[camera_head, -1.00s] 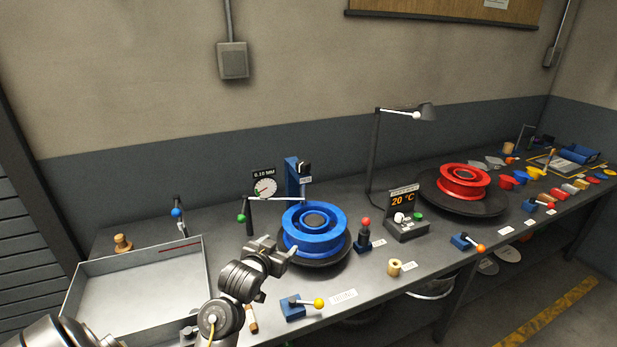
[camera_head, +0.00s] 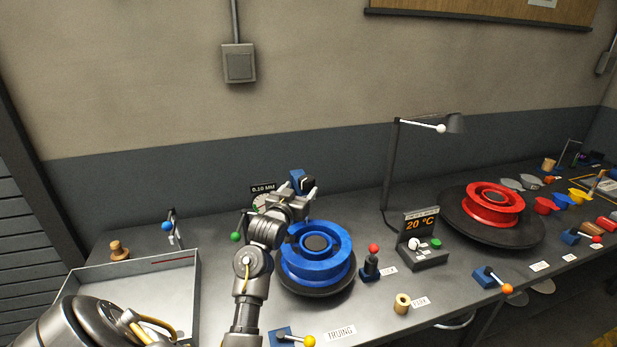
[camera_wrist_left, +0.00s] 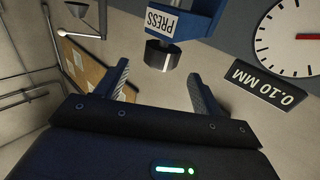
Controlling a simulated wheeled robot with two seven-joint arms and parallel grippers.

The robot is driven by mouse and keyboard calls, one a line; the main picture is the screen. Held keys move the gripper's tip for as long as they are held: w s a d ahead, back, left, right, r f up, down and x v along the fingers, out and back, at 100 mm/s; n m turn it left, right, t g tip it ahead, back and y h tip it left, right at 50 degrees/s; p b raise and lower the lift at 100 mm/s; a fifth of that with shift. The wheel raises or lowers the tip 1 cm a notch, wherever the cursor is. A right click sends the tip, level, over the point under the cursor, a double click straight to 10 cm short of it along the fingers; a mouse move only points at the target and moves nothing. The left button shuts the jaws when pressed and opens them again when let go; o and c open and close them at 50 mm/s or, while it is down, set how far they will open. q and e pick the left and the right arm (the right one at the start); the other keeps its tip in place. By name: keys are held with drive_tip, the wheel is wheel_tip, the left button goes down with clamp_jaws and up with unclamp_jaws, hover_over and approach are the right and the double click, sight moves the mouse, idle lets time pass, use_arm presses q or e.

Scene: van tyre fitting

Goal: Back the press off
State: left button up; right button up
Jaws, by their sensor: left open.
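The press is a blue block on a post at the back of the bench. In the head view its top (camera_head: 297,177) shows behind my left gripper, which hides its lower part. In the left wrist view the blue press (camera_wrist_left: 194,20) carries a PRESS label, with a dark cylindrical knob (camera_wrist_left: 162,57) below it. My left gripper (camera_head: 300,196) is open at the press. In the left wrist view the knob appears between and just beyond the open fingertips (camera_wrist_left: 160,78); contact cannot be told. My right gripper is out of view.
A blue wheel (camera_head: 317,262) sits on a dark turntable below the gripper. A dial gauge (camera_wrist_left: 292,38) with a 0.10 MM sign (camera_wrist_left: 267,85) stands beside the press. A red-knobbed lever (camera_head: 372,262) and a grey tray (camera_head: 82,282) flank the wheel. A lamp (camera_head: 391,165) stands right.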

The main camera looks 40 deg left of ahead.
sight(308, 176)
use_arm(q)
drive_tip(key=p+x, duration=0.1)
drive_tip(key=x, duration=0.5)
drive_tip(key=shift+w+a+p, duration=0.2)
drive_tip(key=shift+p, duration=0.1)
drive_tip(key=shift+w+a, duration=0.15)
drive_tip(key=shift+w, duration=0.2)
drive_tip(key=shift+w+a, duration=0.1)
drive_tip(key=shift+w, duration=0.35)
drive_tip(key=shift+f, duration=0.1)
drive_tip(key=c, duration=1)
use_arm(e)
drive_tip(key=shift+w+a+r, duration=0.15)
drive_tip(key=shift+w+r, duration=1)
